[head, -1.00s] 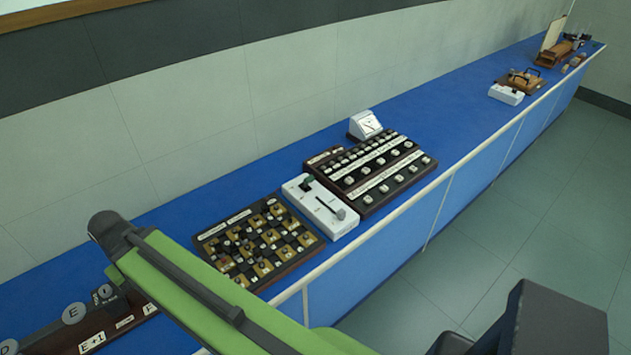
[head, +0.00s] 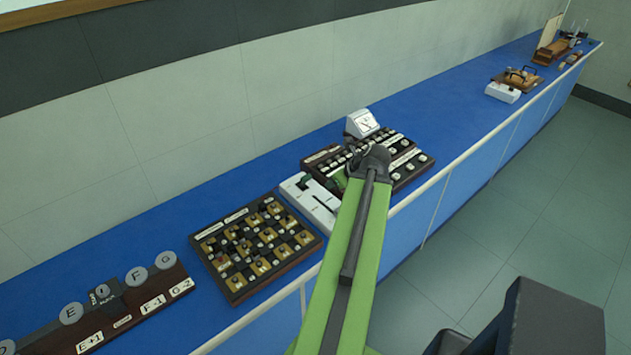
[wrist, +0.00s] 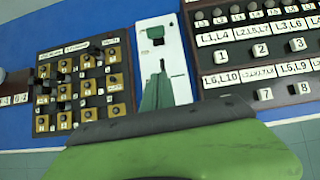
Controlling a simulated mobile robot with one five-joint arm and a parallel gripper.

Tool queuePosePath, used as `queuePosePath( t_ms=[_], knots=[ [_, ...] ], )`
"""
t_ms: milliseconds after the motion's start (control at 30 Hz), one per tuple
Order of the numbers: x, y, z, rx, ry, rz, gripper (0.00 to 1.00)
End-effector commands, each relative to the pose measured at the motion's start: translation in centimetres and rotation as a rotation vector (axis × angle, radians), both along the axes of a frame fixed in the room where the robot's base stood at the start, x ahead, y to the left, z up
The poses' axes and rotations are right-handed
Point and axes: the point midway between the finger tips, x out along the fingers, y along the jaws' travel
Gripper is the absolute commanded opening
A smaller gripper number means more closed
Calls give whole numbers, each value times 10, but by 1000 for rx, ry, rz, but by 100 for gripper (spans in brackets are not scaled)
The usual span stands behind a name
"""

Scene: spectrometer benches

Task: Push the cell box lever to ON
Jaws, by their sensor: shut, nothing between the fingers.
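A white box with a slot and a dark green knob, which I take as the cell box (head: 300,192), stands on the blue bench between two dark panels. In the wrist view the box (wrist: 175,50) is straight ahead, with the dark knob (wrist: 155,33) near its far end. Its small labels are too blurred to read. My gripper (wrist: 162,68) is shut and empty, over the middle of the box near the slot. I cannot tell whether it touches the box.
A switch panel with brass plates (head: 255,250) lies left of the box. A labelled button panel (head: 408,165) lies right, partly behind my arm, with a white meter (head: 362,123) behind it. A dial board (head: 105,318) is at front left.

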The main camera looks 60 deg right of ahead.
Motion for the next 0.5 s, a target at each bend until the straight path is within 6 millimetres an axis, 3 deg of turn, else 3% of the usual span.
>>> queuePosePath(
  t_ms=[100, 367, 500],
  knots=[
    [-8, -5, 1, 15, -13, -40, 0],
    [-6, -5, 0, 14, -12, -37, 0],
    [1, -5, -14, 9, -11, -38, 0]
  ],
)
